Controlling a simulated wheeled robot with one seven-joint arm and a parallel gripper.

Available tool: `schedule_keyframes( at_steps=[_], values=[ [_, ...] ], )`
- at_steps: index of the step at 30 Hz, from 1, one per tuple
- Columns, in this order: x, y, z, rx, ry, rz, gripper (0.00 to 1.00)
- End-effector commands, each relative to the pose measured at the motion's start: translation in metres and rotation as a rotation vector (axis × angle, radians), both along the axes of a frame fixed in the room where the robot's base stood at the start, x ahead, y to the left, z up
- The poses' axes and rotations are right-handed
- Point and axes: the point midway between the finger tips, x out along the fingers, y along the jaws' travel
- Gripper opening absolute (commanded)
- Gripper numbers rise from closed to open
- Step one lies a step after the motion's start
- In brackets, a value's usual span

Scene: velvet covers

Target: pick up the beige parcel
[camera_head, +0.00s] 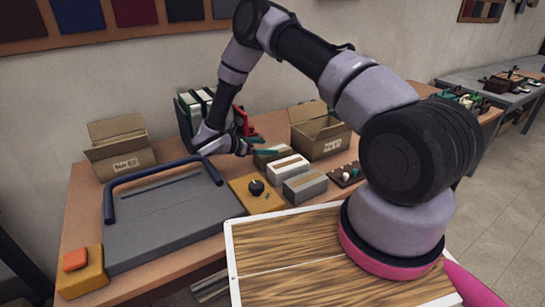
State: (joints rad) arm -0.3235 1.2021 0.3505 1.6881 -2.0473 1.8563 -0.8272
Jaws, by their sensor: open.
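The beige parcel (288,166) is a small box with a pale band along its top. It lies on the brown table, between a grey banded box (305,186) in front and a darker box (266,157) behind. My gripper (254,142) is at the end of my arm, to the left of and above the parcel. The gripper's far side is hard to make out against the red and dark items behind.
Open cardboard boxes stand at the left (120,147) and right (320,132). A grey board with a dark blue bar (170,215) fills the left of the table. A yellow pad (243,187) holds a dark round knob. Binders (190,112) stand behind my gripper.

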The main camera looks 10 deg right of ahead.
Motion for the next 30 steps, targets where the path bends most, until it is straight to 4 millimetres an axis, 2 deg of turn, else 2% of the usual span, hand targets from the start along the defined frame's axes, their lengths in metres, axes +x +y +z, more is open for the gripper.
schedule_keyframes(
  at_steps=[11, 20, 21, 23, 27, 28, 30],
  values=[
    [0.013, -0.04, -0.024, 0.001, 0.001, -0.004, 1.0],
    [0.015, -0.043, -0.025, 0.001, 0.0, -0.001, 1.0],
    [0.015, -0.043, -0.025, 0.001, 0.0, -0.001, 0.85],
    [0.015, -0.043, -0.025, 0.001, 0.0, -0.001, 0.62],
    [0.015, -0.043, -0.025, 0.0, -0.001, -0.001, 0.08],
    [0.015, -0.043, -0.025, 0.0, -0.001, -0.001, 0.0],
    [0.015, -0.043, -0.025, 0.001, -0.001, -0.002, 0.0]
  ],
)
